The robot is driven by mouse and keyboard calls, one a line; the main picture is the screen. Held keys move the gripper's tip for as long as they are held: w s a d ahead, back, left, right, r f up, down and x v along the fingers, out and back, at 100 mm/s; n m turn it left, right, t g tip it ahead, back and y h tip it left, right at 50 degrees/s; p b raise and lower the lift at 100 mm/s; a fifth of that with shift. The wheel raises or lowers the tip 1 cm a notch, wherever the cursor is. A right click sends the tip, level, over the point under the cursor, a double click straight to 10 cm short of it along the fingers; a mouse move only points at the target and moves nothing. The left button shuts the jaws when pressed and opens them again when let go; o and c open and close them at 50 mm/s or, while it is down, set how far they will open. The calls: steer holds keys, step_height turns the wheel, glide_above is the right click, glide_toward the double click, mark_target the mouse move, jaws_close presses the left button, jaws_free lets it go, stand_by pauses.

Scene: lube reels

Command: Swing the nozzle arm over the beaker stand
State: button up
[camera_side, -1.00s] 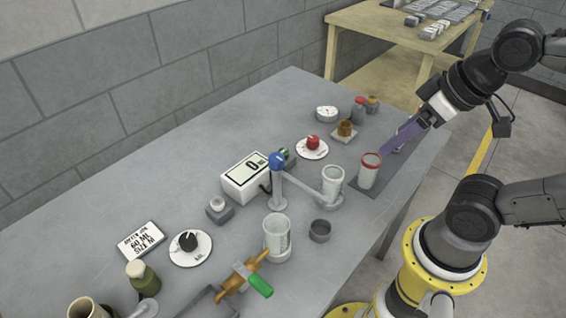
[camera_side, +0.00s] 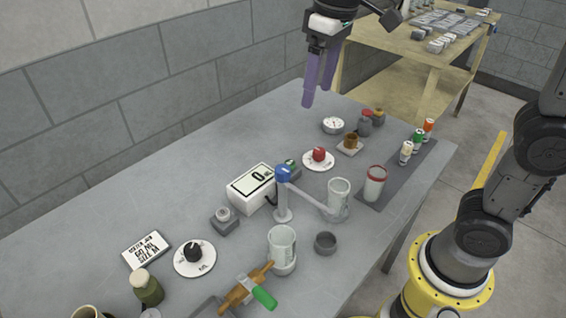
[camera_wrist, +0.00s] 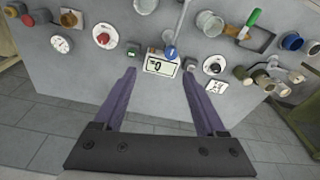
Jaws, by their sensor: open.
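The nozzle arm (camera_side: 312,198) is a thin grey bar on a post with a blue cap (camera_side: 283,173). It points to the right, and its far end is at a clear beaker (camera_side: 339,192); contact cannot be told. Another clear beaker (camera_side: 281,240) stands on a round grey base in front of the post. Which base is the beaker stand is unclear. In the wrist view the nozzle arm (camera_wrist: 182,22) runs up from its blue cap (camera_wrist: 171,52). My gripper (camera_side: 317,97) is open and empty, high above the table's back edge, apart from the nozzle arm. Its purple fingers also show in the wrist view (camera_wrist: 158,74).
A white scale (camera_side: 249,190) stands left of the post. A red knob (camera_side: 319,155), a gauge (camera_side: 333,125) and a red-rimmed jar (camera_side: 375,184) lie to the right. The back-left tabletop is clear.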

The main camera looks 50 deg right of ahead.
steer(key=n+g, duration=0.1)
glide_above(283, 169)
step_height(283, 169, down, 4)
steer(key=f, duration=0.1)
step_height(283, 169, down, 14)
steer(key=shift+r, duration=0.25)
steer(key=shift+c, duration=0.2)
jaws_close()
steer(key=shift+r, duration=0.1)
stand_by(1.0)
